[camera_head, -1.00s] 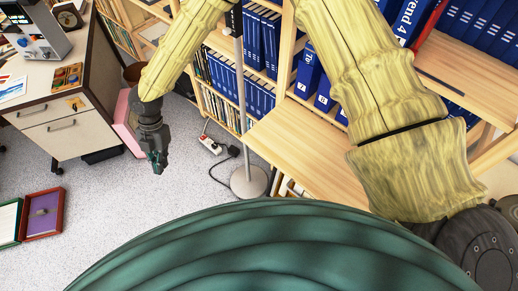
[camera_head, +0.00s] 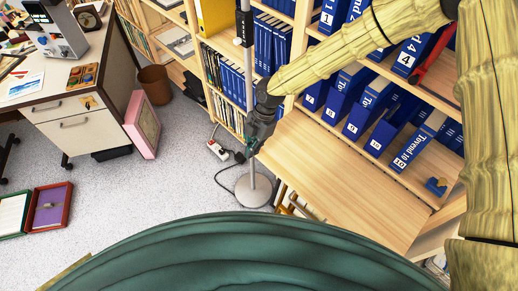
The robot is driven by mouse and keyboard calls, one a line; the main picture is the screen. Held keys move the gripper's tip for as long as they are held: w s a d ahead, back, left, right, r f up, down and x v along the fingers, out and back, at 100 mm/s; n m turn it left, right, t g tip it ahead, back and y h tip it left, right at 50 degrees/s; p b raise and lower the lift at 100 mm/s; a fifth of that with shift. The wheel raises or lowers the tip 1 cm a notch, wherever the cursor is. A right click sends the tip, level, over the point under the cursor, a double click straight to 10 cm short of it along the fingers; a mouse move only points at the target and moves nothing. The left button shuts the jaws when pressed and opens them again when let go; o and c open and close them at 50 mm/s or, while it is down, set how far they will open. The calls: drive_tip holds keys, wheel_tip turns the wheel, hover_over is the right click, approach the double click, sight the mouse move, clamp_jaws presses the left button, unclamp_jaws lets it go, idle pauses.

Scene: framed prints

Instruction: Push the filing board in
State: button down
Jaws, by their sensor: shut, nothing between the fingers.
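The filing board (camera_head: 345,190) is a flat light-wood panel that sticks out from the bookshelf, below a row of blue binders. Its top is bare. My gripper (camera_head: 250,150) is dark grey and shut, with nothing seen in it. It points down at the left end of the board, in front of the lamp-like pole. I cannot tell whether it touches the board's edge.
A grey pole (camera_head: 247,90) on a round base (camera_head: 253,189) stands close to my gripper. A white power strip (camera_head: 218,150) with a dark cable lies on the floor. A desk (camera_head: 85,115), a pink framed box (camera_head: 143,124) and a brown bin (camera_head: 154,84) are at left. Blue binders (camera_head: 350,105) fill the shelf.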

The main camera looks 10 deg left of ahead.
sight(282, 141)
wheel_tip(282, 141, down, 8)
drive_tip(key=w+p, duration=0.1)
drive_tip(key=p, duration=0.4)
drive_tip(key=shift+d, duration=0.35)
drive_tip(key=shift+w+d+f, duration=0.2)
drive_tip(key=shift+w+d, duration=0.1)
drive_tip(key=shift+w, duration=0.2)
drive_tip(key=w+d+b, duration=0.2)
drive_tip(key=w, duration=0.1)
drive_tip(key=w+d+b, duration=0.3)
drive_tip(key=w, duration=0.1)
drive_tip(key=w+d+b, duration=0.2)
drive_tip(key=w, duration=0.1)
drive_tip(key=shift+w+d, duration=0.15)
drive_tip(key=shift+w, duration=0.2)
drive_tip(key=shift+w+d+r+b, duration=0.15)
drive_tip(key=shift+w+d+b, duration=0.05)
drive_tip(key=shift+w+b, duration=0.1)
drive_tip(key=shift+s+a, duration=0.1)
